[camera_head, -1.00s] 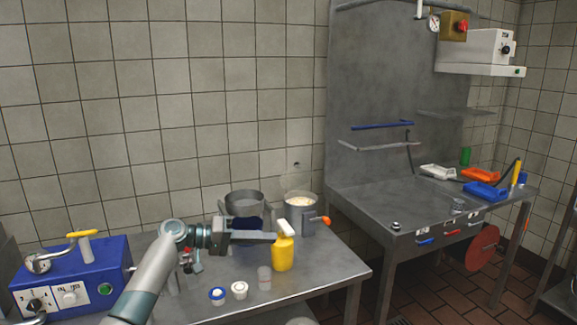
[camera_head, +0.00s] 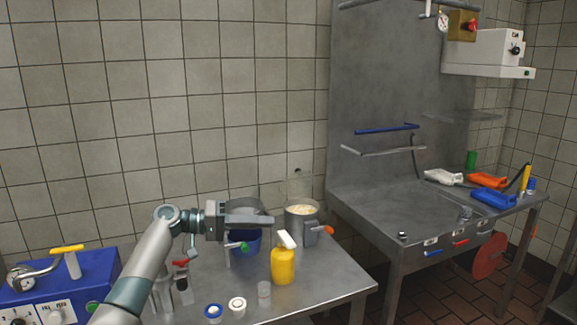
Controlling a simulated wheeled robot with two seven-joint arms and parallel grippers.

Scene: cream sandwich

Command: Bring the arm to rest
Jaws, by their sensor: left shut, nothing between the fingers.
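My left arm comes in from the lower left. Its gripper (camera_head: 248,215) is shut and empty, held above the steel table (camera_head: 325,275). It is in front of a grey metal pot (camera_head: 245,203) and a blue container with a green handle (camera_head: 246,243), and hides part of both. A yellow bottle with a white top (camera_head: 283,265) stands upright to the right of the gripper and apart from it. My right gripper is not in the view.
A metal pot with pale contents and an orange-tipped handle (camera_head: 301,224) stands behind the bottle. Small white-and-blue cups (camera_head: 214,312) and a clear cup (camera_head: 264,292) stand in front. A blue machine (camera_head: 85,290) is at left. A steel sink bench (camera_head: 400,205) is at right.

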